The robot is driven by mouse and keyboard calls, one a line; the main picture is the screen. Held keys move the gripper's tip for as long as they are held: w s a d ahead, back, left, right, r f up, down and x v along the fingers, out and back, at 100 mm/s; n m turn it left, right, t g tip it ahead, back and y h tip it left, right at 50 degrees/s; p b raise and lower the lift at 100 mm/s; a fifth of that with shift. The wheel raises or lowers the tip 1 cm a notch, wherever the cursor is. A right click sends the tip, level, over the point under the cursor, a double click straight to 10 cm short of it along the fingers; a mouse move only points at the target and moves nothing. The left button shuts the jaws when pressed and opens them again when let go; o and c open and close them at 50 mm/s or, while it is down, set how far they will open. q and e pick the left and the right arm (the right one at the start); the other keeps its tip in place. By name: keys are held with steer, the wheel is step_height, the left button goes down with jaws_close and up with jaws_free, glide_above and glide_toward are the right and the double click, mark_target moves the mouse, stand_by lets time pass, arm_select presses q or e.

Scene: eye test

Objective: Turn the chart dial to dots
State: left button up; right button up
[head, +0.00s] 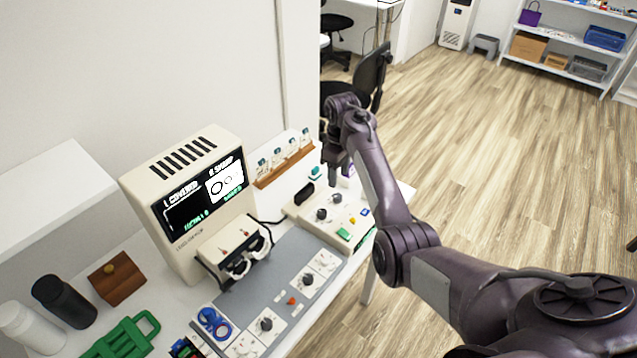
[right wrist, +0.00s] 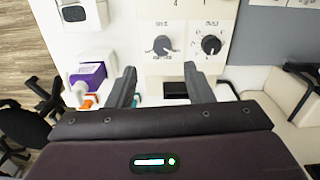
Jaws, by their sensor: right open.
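A cream console (head: 335,222) carries two black dials side by side, a nearer-left one (head: 321,214) and a farther-right one (head: 337,198). In the right wrist view the two dials show as a left one (right wrist: 164,45) and a right one (right wrist: 211,45). Their small labels are too blurred to tell which is the chart dial. My right gripper (head: 335,176) is above the far end of the console. In its wrist view its open, empty fingers (right wrist: 161,78) are apart, with the left dial beyond them, touching neither dial. My left gripper is out of view.
A viewer box with a lit screen (head: 225,183) showing rings stands left of the console. A grey panel (head: 275,268) with more knobs lies in front. A wooden rack (head: 285,165) stands behind. A purple-labelled bottle (right wrist: 90,76) is close to my right fingers.

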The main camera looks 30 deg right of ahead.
mark_target(337, 196)
steer(key=shift+w+a+f, duration=0.15)
steer(key=shift+w+a, duration=0.05)
steer(key=shift+a, duration=0.05)
steer(key=shift+s+f, duration=0.15)
steer(key=shift+f, duration=0.1)
steer(key=f, duration=0.5)
steer(key=shift+s+d+p, duration=0.2)
steer(key=shift+s+p, duration=0.2)
steer(key=shift+w+f, duration=0.1)
steer(key=shift+f, duration=0.75)
steer(key=c, duration=1)
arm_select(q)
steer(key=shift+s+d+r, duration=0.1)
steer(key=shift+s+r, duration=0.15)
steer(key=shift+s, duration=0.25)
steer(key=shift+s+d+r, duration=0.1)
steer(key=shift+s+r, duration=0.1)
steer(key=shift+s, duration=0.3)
